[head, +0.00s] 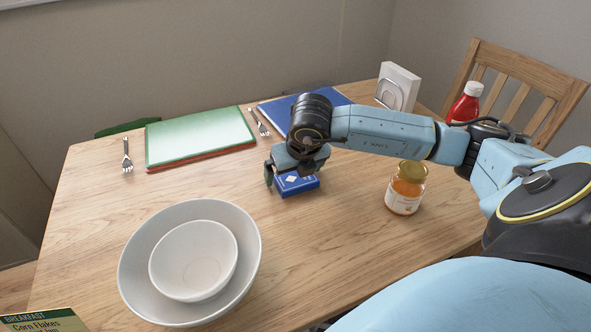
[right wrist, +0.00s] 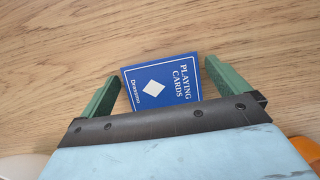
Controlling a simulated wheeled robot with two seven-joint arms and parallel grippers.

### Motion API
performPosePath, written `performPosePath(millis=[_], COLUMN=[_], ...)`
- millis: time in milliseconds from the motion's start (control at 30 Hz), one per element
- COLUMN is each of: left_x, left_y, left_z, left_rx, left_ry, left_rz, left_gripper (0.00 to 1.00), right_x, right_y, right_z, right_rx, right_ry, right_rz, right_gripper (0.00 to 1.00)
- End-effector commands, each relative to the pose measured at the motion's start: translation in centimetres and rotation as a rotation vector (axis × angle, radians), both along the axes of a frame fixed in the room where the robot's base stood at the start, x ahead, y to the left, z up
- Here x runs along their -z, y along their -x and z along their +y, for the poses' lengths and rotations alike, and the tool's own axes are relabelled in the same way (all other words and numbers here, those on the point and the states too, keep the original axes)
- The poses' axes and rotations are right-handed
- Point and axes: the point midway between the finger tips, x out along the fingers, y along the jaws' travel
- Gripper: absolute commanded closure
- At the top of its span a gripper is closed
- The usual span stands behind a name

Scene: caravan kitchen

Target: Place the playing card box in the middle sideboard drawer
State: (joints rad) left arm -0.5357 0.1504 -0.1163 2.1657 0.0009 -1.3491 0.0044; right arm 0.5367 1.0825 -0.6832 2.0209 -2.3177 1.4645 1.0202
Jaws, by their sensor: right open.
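The playing card box (head: 298,184) is blue with a white diamond and lies flat on the wooden table (head: 100,225). My right gripper (head: 291,181) is low over the table at the box. In the right wrist view the box (right wrist: 161,82) lies between the two green fingers of the open right gripper (right wrist: 160,85), with a gap on each side. Part of the box is hidden behind the gripper body. The sideboard and its middle drawer are not in view. My left gripper is not in view.
A honey-coloured jar (head: 406,188) stands right of the box, under my right forearm. Nested white bowls (head: 135,265) stand at front left. Green (head: 198,136) and blue (head: 345,98) placemats, forks (head: 127,157), a napkin holder (head: 398,86) and a red bottle (head: 466,103) are farther back.

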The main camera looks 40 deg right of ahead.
Motion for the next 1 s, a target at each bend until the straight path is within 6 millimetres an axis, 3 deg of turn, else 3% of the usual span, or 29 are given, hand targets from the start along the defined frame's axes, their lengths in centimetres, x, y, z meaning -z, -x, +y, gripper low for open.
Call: performPosePath(millis=[267, 600, 667, 1000], left_x=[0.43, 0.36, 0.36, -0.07], left_y=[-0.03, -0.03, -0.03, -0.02], left_z=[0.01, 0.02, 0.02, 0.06], left_rx=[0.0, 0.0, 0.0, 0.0], left_ry=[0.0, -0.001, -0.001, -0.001], left_rz=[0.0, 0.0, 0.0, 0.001], left_gripper=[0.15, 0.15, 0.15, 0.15], right_x=[0.29, 0.22, 0.21, -0.51], right_y=[0.01, 0.02, 0.0, -0.03], right_z=[-0.01, -0.01, -0.01, -0.03], right_rx=[0.0, 0.0, 0.0, 0.001], right_ry=[0.0, 0.0, 0.0, 0.0], right_rz=[0.0, 0.0, 0.0, -0.002], right_gripper=[0.0, 0.41, 0.45, 0.45])
